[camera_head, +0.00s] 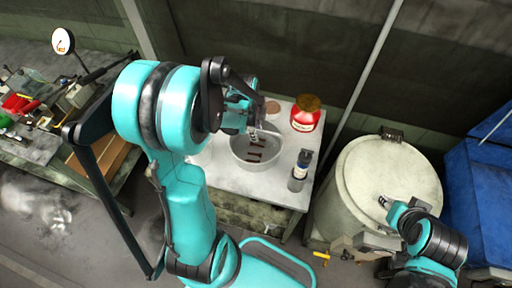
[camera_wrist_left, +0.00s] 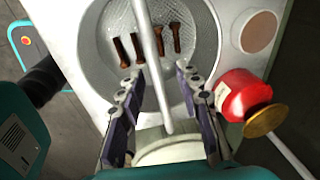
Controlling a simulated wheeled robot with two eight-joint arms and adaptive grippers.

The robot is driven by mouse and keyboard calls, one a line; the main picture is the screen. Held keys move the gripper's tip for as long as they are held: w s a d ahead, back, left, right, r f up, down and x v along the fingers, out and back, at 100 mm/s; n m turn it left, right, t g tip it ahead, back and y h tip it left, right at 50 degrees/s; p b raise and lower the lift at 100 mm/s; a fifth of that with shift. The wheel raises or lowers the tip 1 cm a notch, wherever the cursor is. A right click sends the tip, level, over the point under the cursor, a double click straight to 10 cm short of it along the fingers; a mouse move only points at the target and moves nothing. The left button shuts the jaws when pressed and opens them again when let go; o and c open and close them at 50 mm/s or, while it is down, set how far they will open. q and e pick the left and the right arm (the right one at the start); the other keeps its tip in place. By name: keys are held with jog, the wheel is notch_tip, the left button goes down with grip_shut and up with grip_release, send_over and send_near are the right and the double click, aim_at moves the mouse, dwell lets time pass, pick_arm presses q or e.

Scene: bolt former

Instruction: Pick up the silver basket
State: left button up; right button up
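The silver basket (camera_head: 256,168) is a round, mesh-walled container on the white table, with several brown bolts (camera_wrist_left: 177,38) inside. In the left wrist view the basket (camera_wrist_left: 100,62) fills the upper middle, and its pale bar-like handle (camera_wrist_left: 150,50) runs down between my fingers. My left gripper (camera_wrist_left: 160,72) is open, one finger on each side of the handle, with gaps visible. In the head view my left gripper (camera_head: 257,122) hangs over the basket's far side and hides part of it. My right gripper (camera_head: 384,202) is small, over the drum lid; its opening is unclear.
On the white table (camera_head: 225,178) stand a red jar with a gold lid (camera_head: 305,114), a grey bottle (camera_head: 299,172) and a brown disc (camera_head: 272,107). A large cream drum (camera_head: 375,165) stands right of the table. A cluttered workbench (camera_head: 45,148) is at left.

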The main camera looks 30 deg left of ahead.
pick_arm(q)
jog(key=shift+f, duration=0.3)
dwell(0.5)
grip_shut()
dwell(0.4)
